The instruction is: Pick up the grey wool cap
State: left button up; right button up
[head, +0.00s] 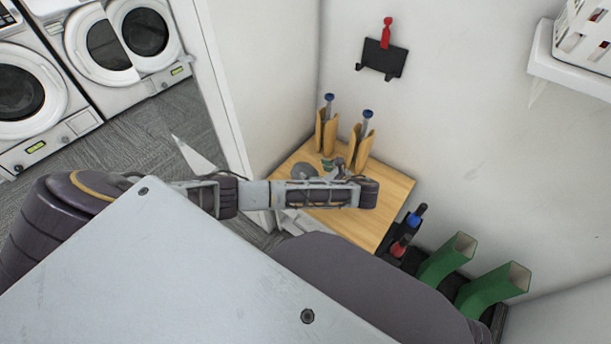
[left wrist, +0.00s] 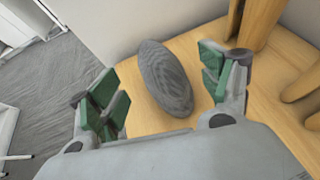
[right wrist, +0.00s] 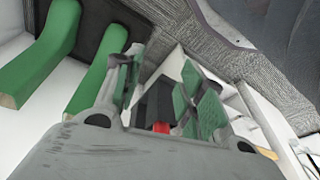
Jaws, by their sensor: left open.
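The grey wool cap (left wrist: 165,78) is a ribbed, oval grey thing lying on the wooden tabletop. In the head view the cap (head: 303,171) shows small, partly hidden by my left arm. My left gripper (head: 335,166) is over the tabletop beside it. In the left wrist view my left gripper (left wrist: 158,86) is open, with green-padded fingers on either side of the cap and nothing held; whether they touch it I cannot tell.
The wooden table (head: 395,190) stands in a corner between white walls. Two tan holders (head: 359,146) with blue-topped handles stand at its back. Green tubes (head: 493,290) and a dark rack with a red and a blue item (head: 415,218) are to the right. Washing machines (head: 28,90) are at left.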

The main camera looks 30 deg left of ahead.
aim_at(312, 171)
pick_arm(q)
jog(key=b+x, duration=0.1)
jog(key=x, duration=0.2)
jog(key=shift+a+f, duration=0.15)
jog(key=shift+a, duration=0.05)
jog(key=shift+a+f+b, duration=0.1)
jog(key=shift+a+b, duration=0.15)
jog(key=shift+b, duration=0.05)
jog(key=shift+w+a+f, duration=0.1)
jog(key=shift+a, duration=0.15)
pick_arm(e)
jog(key=r, duration=0.3)
jog(key=shift+a+t, duration=0.25)
jog(key=shift+t, duration=0.05)
jog(key=shift+w, duration=0.1)
pick_arm(q)
jog(key=c, duration=1.2)
